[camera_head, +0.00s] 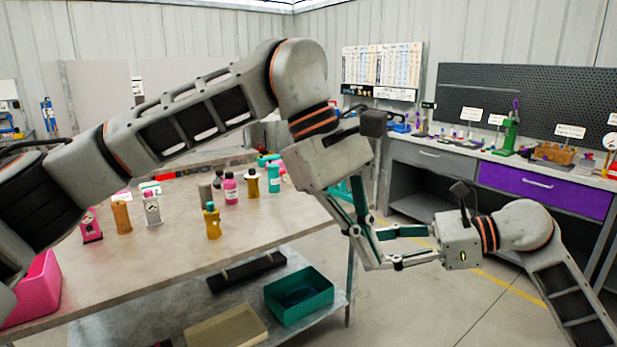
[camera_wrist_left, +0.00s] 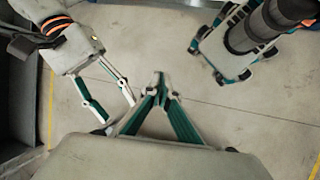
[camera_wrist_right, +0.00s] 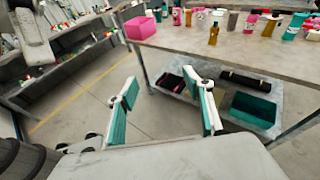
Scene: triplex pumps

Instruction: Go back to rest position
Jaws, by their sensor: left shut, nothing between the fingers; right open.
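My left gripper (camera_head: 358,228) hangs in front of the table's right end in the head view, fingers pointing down. It is shut and empty; its fingertips meet in the left wrist view (camera_wrist_left: 159,76). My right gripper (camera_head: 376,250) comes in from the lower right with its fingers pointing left. It is open and empty, its fingers well apart in the right wrist view (camera_wrist_right: 166,92). In the head view the two grippers' fingers overlap near each other; I cannot tell whether they touch. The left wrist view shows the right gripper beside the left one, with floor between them.
The work table (camera_head: 130,270) carries several bottles, including a yellow one (camera_head: 212,222), and a pink bin (camera_head: 38,290). A teal bin (camera_head: 299,296) sits on its lower shelf. A bench with a purple drawer (camera_head: 545,190) stands behind right. Open floor (camera_head: 490,300) lies between.

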